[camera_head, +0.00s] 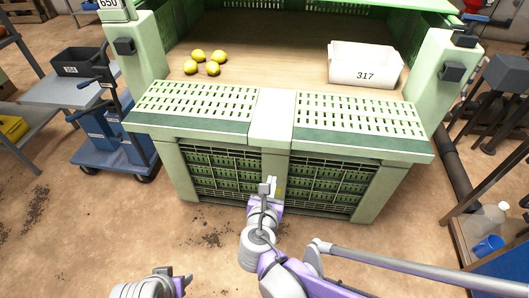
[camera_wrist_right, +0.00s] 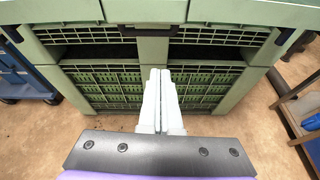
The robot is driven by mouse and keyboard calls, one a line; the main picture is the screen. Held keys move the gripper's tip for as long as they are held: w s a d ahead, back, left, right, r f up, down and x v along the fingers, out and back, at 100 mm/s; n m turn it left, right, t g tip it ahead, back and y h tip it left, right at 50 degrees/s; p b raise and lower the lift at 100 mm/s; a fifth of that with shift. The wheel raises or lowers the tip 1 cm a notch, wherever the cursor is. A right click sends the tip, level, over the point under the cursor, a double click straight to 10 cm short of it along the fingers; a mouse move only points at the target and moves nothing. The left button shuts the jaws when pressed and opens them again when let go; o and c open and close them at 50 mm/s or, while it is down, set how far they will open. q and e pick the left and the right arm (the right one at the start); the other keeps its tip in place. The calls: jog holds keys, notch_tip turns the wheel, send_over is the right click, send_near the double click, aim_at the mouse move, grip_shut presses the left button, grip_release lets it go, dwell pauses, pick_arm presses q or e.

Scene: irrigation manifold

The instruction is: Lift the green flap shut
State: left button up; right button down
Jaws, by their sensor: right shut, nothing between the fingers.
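The green flap (camera_head: 272,118) is the wide front panel of a large pale green bin, with two slotted parts and a plain middle strip. It lies folded outward and down, so the front of the bin stands open above it. Its near edge also shows at the top of the right wrist view (camera_wrist_right: 205,12). My right gripper (camera_head: 266,188) is shut and empty, in front of the bin's lower slatted front and below the flap's near edge. Its closed white fingers (camera_wrist_right: 160,75) point toward the bin, apart from the flap as far as I can tell. My left gripper is not visible.
Inside the bin are several yellow-green fruits (camera_head: 213,68) and a white box marked 317 (camera_head: 365,64). A blue trolley (camera_head: 110,135) stands left, a shelf with a bottle (camera_head: 488,217) and blue cup (camera_head: 488,245) at lower right. Floor before the bin is clear.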

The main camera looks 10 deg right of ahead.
jog(key=w+d+f+n+b, duration=0.1)
jog(key=w+d+f+b, duration=0.15)
jog(key=w, duration=0.75)
jog(key=shift+s+a+r+p, duration=0.2)
jog(key=shift+r+p, duration=0.25)
jog(key=shift+r, duration=0.4)
jog(key=shift+s+a+r+p, duration=0.1)
jog(key=shift+a+r+p, duration=0.1)
jog(key=shift+r+p, duration=0.45)
jog(key=shift+r, duration=0.2)
